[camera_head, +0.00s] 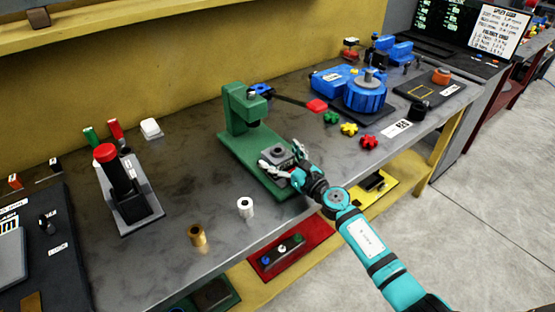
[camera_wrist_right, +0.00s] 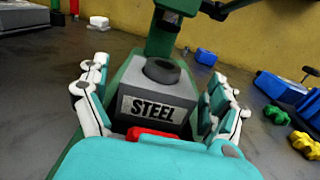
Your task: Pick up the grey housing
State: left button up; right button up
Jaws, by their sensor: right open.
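The grey housing (camera_head: 277,154) is a block with a dark round opening on top, on the base of the green press (camera_head: 236,108). In the right wrist view the grey housing (camera_wrist_right: 158,88) sits straight ahead, with a "STEEL" label on its near face. My right gripper (camera_head: 281,161) is open, its fingers on either side of the housing. In the wrist view one finger of the right gripper (camera_wrist_right: 158,108) is left and one right of the block; I cannot tell whether they touch it. My left gripper is not in view.
The press head and its red-tipped lever (camera_head: 316,106) rise just behind the housing. A white cylinder (camera_head: 245,207) and a brass cylinder (camera_head: 197,234) stand left on the bench. Green, yellow and red star knobs (camera_head: 349,129) lie right, by a blue round device (camera_head: 366,94).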

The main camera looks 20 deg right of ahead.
jog(key=shift+w+a, duration=0.15)
jog(key=shift+w, duration=0.2)
jog(key=shift+s, duration=0.1)
jog(key=shift+c, duration=0.5)
jog(key=c, duration=1.6)
jog(key=shift+r, duration=0.2)
jog(key=shift+c, duration=0.2)
